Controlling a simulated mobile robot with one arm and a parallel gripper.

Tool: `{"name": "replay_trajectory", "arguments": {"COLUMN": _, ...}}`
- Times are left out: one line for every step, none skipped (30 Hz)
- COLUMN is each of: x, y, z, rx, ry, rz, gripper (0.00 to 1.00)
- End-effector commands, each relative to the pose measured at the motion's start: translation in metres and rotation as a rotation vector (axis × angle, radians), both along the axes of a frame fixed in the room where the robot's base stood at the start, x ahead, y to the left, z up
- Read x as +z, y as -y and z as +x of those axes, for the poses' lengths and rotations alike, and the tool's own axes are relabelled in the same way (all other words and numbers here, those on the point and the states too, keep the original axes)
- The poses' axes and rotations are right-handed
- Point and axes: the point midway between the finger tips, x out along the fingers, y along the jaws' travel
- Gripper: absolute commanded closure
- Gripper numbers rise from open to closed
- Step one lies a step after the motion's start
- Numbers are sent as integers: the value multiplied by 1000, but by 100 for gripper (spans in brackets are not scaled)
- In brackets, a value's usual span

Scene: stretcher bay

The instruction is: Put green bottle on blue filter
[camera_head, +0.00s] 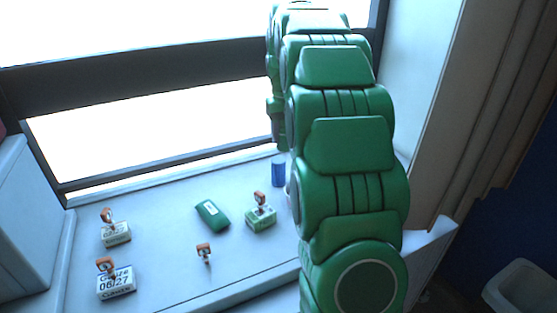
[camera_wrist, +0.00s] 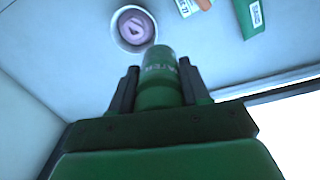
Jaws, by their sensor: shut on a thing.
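My gripper (camera_wrist: 160,68) is shut on a green bottle (camera_wrist: 162,92) with pale lettering, its two dark fingers on either side of it in the wrist view. In the head view, a blue cylinder (camera_head: 278,172), which looks like the blue filter, stands upright near the window, just below the hanging end of my arm. I cannot tell whether the bottle touches it. The filter is not clearly seen in the wrist view, where the bottle and gripper cover the middle.
A white cup with a purple thing inside (camera_wrist: 121,37) is close by the bottle. A green pack (camera_head: 212,213), a green box with an orange clip (camera_head: 260,217), white boxes (camera_head: 116,236) (camera_head: 116,287) and an orange-topped item (camera_head: 204,252) lie left. The window frame (camera_head: 150,88) is behind.

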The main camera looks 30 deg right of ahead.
Motion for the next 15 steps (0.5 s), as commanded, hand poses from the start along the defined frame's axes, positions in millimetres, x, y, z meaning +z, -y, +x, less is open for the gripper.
{"name": "replay_trajectory", "arguments": {"x": 0, "y": 3, "z": 1, "rx": -3, "ry": 0, "rz": 0, "gripper": 90}}
{"name": "replay_trajectory", "arguments": {"x": 0, "y": 4, "z": 2, "rx": -4, "ry": -1, "rz": 0, "gripper": 90}}
{"name": "replay_trajectory", "arguments": {"x": -1, "y": 5, "z": 3, "rx": -4, "ry": -2, "rz": 0, "gripper": 90}}
{"name": "replay_trajectory", "arguments": {"x": -3, "y": 6, "z": 5, "rx": -4, "ry": -3, "rz": 0, "gripper": 90}}
{"name": "replay_trajectory", "arguments": {"x": -4, "y": 7, "z": 8, "rx": -4, "ry": -4, "rz": 2, "gripper": 90}}
{"name": "replay_trajectory", "arguments": {"x": -7, "y": 8, "z": 11, "rx": -4, "ry": -5, "rz": 2, "gripper": 90}}
{"name": "replay_trajectory", "arguments": {"x": -9, "y": 8, "z": 14, "rx": -4, "ry": -6, "rz": 2, "gripper": 90}}
{"name": "replay_trajectory", "arguments": {"x": -11, "y": 9, "z": 17, "rx": -4, "ry": -7, "rz": 2, "gripper": 90}}
{"name": "replay_trajectory", "arguments": {"x": -12, "y": 11, "z": 21, "rx": -4, "ry": -6, "rz": 2, "gripper": 90}}
{"name": "replay_trajectory", "arguments": {"x": -13, "y": 12, "z": 24, "rx": -4, "ry": -5, "rz": 2, "gripper": 90}}
{"name": "replay_trajectory", "arguments": {"x": -14, "y": 13, "z": 27, "rx": -4, "ry": -3, "rz": 1, "gripper": 90}}
{"name": "replay_trajectory", "arguments": {"x": -15, "y": 14, "z": 32, "rx": -4, "ry": -2, "rz": 1, "gripper": 90}}
{"name": "replay_trajectory", "arguments": {"x": -16, "y": 15, "z": 34, "rx": -4, "ry": -2, "rz": 1, "gripper": 90}}
{"name": "replay_trajectory", "arguments": {"x": -18, "y": 16, "z": 37, "rx": -4, "ry": -2, "rz": 1, "gripper": 90}}
{"name": "replay_trajectory", "arguments": {"x": -20, "y": 17, "z": 41, "rx": -4, "ry": -4, "rz": 2, "gripper": 90}}
